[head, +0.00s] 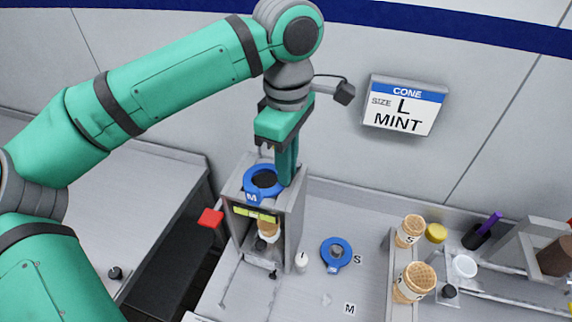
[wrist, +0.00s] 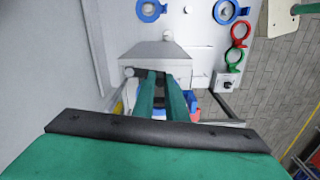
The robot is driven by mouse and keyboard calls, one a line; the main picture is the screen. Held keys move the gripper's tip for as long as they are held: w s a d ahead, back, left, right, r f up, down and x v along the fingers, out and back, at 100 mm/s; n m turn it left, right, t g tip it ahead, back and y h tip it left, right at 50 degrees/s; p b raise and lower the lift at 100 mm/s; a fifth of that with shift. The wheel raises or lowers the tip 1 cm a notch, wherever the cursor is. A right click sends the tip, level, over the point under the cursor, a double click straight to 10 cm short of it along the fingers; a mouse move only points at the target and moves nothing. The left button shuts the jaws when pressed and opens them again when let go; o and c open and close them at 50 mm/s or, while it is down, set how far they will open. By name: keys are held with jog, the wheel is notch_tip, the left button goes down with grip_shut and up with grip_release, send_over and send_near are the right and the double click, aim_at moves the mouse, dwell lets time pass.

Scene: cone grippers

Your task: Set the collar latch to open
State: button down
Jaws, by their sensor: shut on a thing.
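A blue collar ring (head: 262,181) marked M sits on top of a grey metal stand (head: 293,215). My gripper (head: 287,181) points down at the right side of the collar, with its green fingers close together. In the wrist view my gripper (wrist: 161,108) reaches the stand, with a small dark part between the fingers. It is shut on this part beside the collar, apparently the collar latch. The fingers hide most of it, so its setting cannot be told. A cone (head: 269,229) is inside the stand under a yellow-green strip (head: 256,215).
A red tab (head: 210,218) sticks out left of the stand. Another blue ring (head: 336,254) lies on the counter, right of a small white piece (head: 301,261). Waffle cones (head: 414,282) stand in a rack at right. A wall sign (head: 403,107) reads cone, size L, mint.

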jog(key=n, duration=0.1)
jog(key=d+n, duration=0.1)
jog(key=n, duration=0.1)
jog(key=shift+s+d, duration=0.15)
jog(key=shift+s, duration=0.1)
jog(key=shift+w+d+n, duration=0.2)
jog(key=shift+d+n, duration=0.55)
jog(key=shift+n, duration=1)
jog(key=shift+w+d+n, duration=0.25)
jog(key=shift+d+n, duration=0.45)
jog(key=shift+n, duration=1)
jog(key=shift+w+d+n, duration=0.2)
jog(key=shift+d+n, duration=0.55)
jog(key=shift+n, duration=1)
jog(key=c, duration=1.8)
grip_release()
jog(key=shift+o, duration=0.2)
